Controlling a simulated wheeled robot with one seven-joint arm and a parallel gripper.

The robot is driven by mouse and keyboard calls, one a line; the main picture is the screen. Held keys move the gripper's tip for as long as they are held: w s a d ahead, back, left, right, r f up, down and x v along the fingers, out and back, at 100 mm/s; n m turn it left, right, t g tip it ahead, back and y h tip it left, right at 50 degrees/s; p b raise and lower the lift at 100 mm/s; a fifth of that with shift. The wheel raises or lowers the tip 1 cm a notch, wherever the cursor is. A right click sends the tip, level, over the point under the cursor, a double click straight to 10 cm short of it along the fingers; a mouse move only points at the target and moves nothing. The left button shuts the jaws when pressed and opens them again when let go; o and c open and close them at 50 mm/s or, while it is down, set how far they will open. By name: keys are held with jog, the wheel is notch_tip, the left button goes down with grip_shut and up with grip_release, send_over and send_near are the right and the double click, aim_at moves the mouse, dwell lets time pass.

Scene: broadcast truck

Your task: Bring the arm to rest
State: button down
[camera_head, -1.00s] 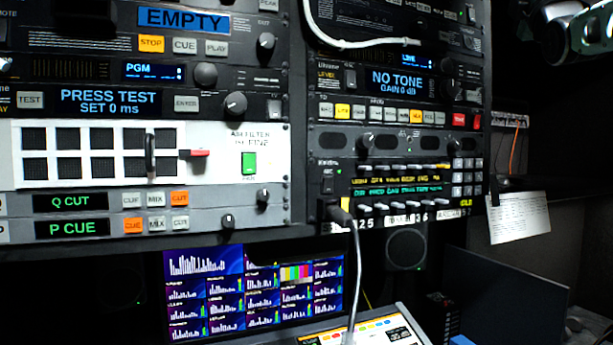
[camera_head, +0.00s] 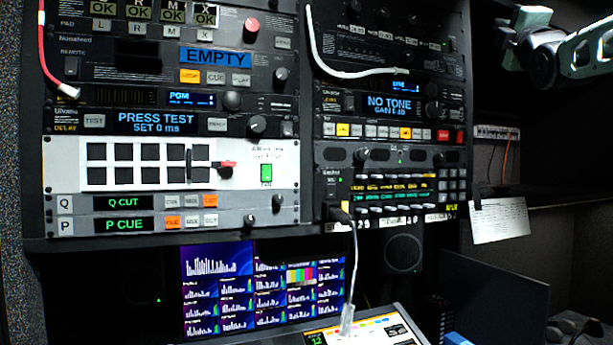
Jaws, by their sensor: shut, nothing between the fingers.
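Part of my arm (camera_head: 575,52) shows at the top right edge, a white and grey link with a dark round joint. It is raised in front of the dark right wall, apart from the equipment racks.
Left rack (camera_head: 50,160) and right rack (camera_head: 320,183) fill the upper middle. A white cable (camera_head: 338,71) loops at the right rack. Below are a multiview screen (camera_head: 220,262), a touch panel (camera_head: 375,328) and a dark laptop-like panel (camera_head: 495,300). A paper sheet (camera_head: 498,220) hangs at right.

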jog(key=w+a+f+m+g+y+b, duration=0.1)
jog(key=w+a+f+g, duration=0.15)
jog(key=f, duration=0.35)
jog(key=w+a+f+m+g+y+b, duration=0.1)
jog(key=a+f, duration=0.3)
jog(key=f, duration=0.2)
jog(key=s+a+f+m+g+y+b, duration=0.1)
jog(key=s+a+f+g, duration=0.15)
jog(key=a+f, duration=0.55)
jog(key=s+a+f+m+g+y+b, duration=0.15)
jog(key=a+f+g, duration=0.25)
jog(key=f, duration=0.8)
jog(key=s+a+f+m+g+y+b, duration=0.1)
jog(key=s+a+f+g+y, duration=0.15)
jog(key=a+f, duration=0.55)
jog(key=s+a+f+m+g+h+b, duration=0.1)
jog(key=s+a+f+g, duration=0.15)
jog(key=s+f, duration=0.6)
jog(key=s+a+f+m+g+b, duration=0.15)
jog(key=s+f+g, duration=0.35)
jog(key=f, duration=0.6)
jog(key=s+d+f+g+h+b, duration=0.1)
jog(key=s+f+g, duration=0.2)
jog(key=s+f, duration=0.4)
jog(key=s+d+f+m+g+h, duration=0.1)
jog(key=s+f, duration=0.6)
jog(key=s, duration=0.8)
jog(key=shift+s+d+f+g+h+b, duration=0.35)
jog(key=shift+d+g+h, duration=0.3)
jog(key=shift+g, duration=0.35)
